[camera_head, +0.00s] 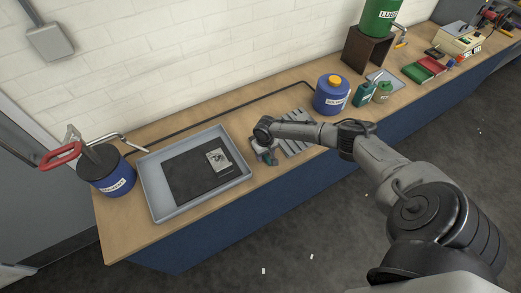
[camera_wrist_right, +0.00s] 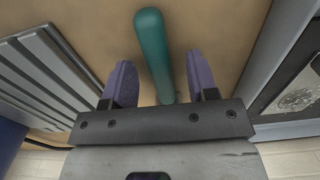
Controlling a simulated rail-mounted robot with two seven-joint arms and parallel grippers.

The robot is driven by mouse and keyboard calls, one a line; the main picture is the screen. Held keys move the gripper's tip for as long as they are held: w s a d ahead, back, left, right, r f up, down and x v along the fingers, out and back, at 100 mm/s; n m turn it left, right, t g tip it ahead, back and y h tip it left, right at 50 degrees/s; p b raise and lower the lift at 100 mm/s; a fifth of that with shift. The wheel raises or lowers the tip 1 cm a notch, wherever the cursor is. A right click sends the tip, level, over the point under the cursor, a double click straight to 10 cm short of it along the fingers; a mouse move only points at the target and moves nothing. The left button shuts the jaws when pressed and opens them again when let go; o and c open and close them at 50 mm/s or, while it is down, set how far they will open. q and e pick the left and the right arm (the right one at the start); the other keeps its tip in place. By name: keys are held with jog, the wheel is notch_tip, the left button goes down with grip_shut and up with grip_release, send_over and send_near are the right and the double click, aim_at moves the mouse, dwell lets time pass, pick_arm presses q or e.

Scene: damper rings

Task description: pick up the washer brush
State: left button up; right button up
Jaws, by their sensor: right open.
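The washer brush shows as a rounded teal handle (camera_wrist_right: 153,50) in the right wrist view. It lies on the wooden bench between my two purple fingers, with a gap on each side. Its lower end is hidden behind the gripper body, and I see no bristles. In the head view a small bit of teal (camera_head: 271,159) shows just below my right gripper (camera_head: 264,152). My right gripper (camera_wrist_right: 160,68) is open and points down over the handle, holding nothing. My left gripper is in neither view.
A grey tray (camera_head: 158,200) with a dark mat and a small pale plate lies left of the brush. A ribbed grey rack (camera_head: 296,146) lies close on the right. A blue can (camera_head: 332,96) stands behind it. A blue bucket (camera_head: 117,183) stands at the bench's left end.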

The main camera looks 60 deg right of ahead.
jog(key=shift+c, duration=0.4)
jog(key=c, duration=0.9)
grip_shut()
jog(key=shift+r, duration=0.2)
